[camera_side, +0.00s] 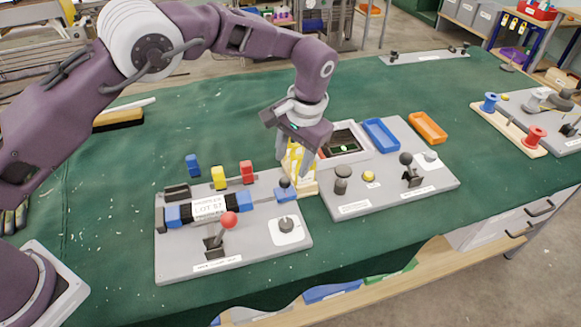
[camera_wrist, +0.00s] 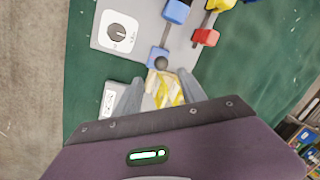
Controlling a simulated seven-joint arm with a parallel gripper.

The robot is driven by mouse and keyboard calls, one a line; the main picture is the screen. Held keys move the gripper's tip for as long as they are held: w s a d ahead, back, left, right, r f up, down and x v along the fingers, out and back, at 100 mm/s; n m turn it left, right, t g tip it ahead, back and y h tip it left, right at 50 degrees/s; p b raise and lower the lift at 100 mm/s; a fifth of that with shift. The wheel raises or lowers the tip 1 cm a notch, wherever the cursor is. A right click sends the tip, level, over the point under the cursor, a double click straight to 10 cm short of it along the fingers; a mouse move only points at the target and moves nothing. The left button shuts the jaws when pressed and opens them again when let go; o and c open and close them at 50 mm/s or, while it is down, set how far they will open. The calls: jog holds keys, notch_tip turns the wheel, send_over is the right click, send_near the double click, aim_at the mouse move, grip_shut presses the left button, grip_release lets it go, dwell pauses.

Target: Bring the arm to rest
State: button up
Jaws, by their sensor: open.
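My gripper (camera_side: 295,163) points down over the middle of the bench. It is open, with its fingers on either side of a yellow-and-white striped piece (camera_side: 292,170). In the wrist view my gripper (camera_wrist: 160,80) also straddles this striped piece (camera_wrist: 165,90). I cannot tell whether either finger touches it. The piece stands on a pale wooden base (camera_side: 302,188), and its upper part is partly hidden by my gripper.
The left panel (camera_side: 262,255) carries a red-knobbed lever (camera_side: 229,220) and coloured blocks. The right panel (camera_side: 395,192) has a black-knobbed lever (camera_side: 406,160) and blue tray (camera_side: 381,134). An orange tray (camera_side: 428,127) lies beyond.

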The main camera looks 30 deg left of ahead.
dwell(0.3)
jog(key=s+a+r+n+t+h, duration=0.1)
jog(key=s+a+r, duration=0.55)
jog(key=r, duration=0.45)
jog(key=s+a+r+n+t+h, duration=0.1)
jog(key=s+a+r, duration=0.55)
jog(key=r, duration=0.45)
jog(key=s+a+f+t, duration=0.1)
jog(key=s, duration=0.9)
jog(key=s+a+t, duration=0.2)
jog(key=s, duration=0.8)
jog(key=shift+a+f, duration=0.3)
jog(key=shift+f, duration=0.05)
